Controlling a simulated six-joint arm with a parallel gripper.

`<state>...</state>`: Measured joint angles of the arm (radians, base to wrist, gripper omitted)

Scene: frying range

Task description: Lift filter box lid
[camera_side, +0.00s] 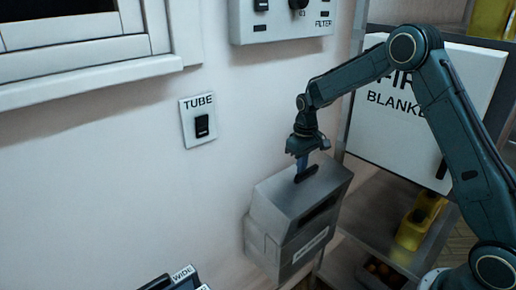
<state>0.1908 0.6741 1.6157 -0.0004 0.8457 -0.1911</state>
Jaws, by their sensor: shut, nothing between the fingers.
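The filter box (277,240) is a grey metal box against the pale wall, low in the middle of the side view. Its lid (275,200) is on top, with a sloped upper face and a dark handle (307,174). My gripper (301,169) points down at the handle, at or just above it, with its fingers shut and nothing between them. Whether the fingertips touch the handle cannot be told. The lid appears to sit down on the box.
A TUBE switch (202,124) is on the wall to the left, and a FILTER control panel (283,18) is above. A fire blanket box (400,110) is behind my arm. Shelves with yellow containers (413,230) stand at the right.

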